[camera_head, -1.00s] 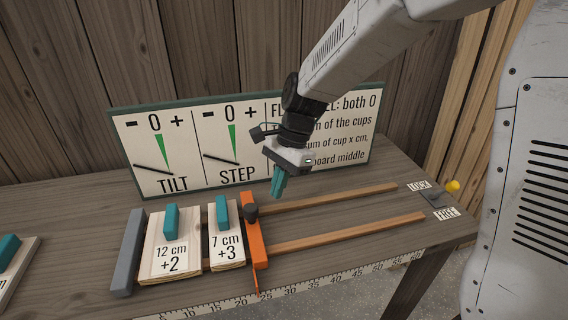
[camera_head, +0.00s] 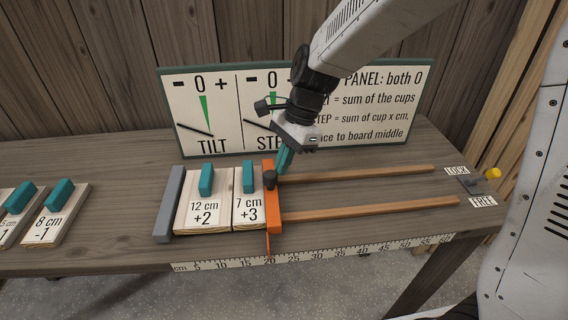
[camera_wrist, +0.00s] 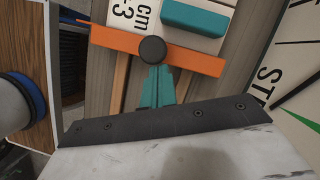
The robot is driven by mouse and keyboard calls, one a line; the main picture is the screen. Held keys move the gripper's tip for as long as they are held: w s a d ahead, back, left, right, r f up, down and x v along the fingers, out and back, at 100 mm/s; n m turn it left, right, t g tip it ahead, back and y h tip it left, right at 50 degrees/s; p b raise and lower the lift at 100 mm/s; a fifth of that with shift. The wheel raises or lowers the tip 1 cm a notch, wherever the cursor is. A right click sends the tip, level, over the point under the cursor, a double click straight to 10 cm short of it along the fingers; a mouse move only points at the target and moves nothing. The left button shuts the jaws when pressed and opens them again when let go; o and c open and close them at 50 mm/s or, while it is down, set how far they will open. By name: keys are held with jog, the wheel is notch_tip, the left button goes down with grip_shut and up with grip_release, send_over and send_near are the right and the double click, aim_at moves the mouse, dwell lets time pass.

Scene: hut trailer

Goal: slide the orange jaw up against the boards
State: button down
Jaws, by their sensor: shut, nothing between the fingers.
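The orange jaw (camera_head: 273,222) stands across the two wooden rails, with a dark round knob (camera_head: 270,178) on top. Its left face is against or very close to the 7 cm +3 board (camera_head: 247,212). In the wrist view, the fingertips (camera_wrist: 158,82) reach the knob (camera_wrist: 152,50) on the orange jaw (camera_wrist: 200,62); exact contact is hard to tell.
Two wooden rails (camera_head: 370,209) run right to the LOCK/FREE plate with a yellow-ended lever (camera_head: 492,173). A cm ruler (camera_head: 340,251) lines the front edge. Loose boards (camera_head: 50,222) lie at left. The TILT/STEP panel (camera_head: 300,110) stands behind.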

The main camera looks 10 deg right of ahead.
jog(key=shift+a, duration=0.5)
jog(key=w+d+r, duration=0.3)
jog(key=d+r, duration=0.4)
jog(key=r, duration=0.3)
jog(key=s+d+n+t+h, duration=0.1)
jog(key=s+d+n, duration=0.3)
jog(key=s, duration=0.4)
jog(key=s+d+r+n+t+h, duration=0.1)
jog(key=s+d+n, duration=0.3)
jog(key=s, duration=0.4)
jog(key=s+d+n+t+h, duration=0.1)
jog(key=s+d+n, duration=0.3)
jog(key=s, duration=0.4)
jog(key=shift+s+d+r+n+h, duration=0.15)
jog(key=shift+s+d+n+h, duration=0.25)
jog(key=shift+d, duration=0.25)
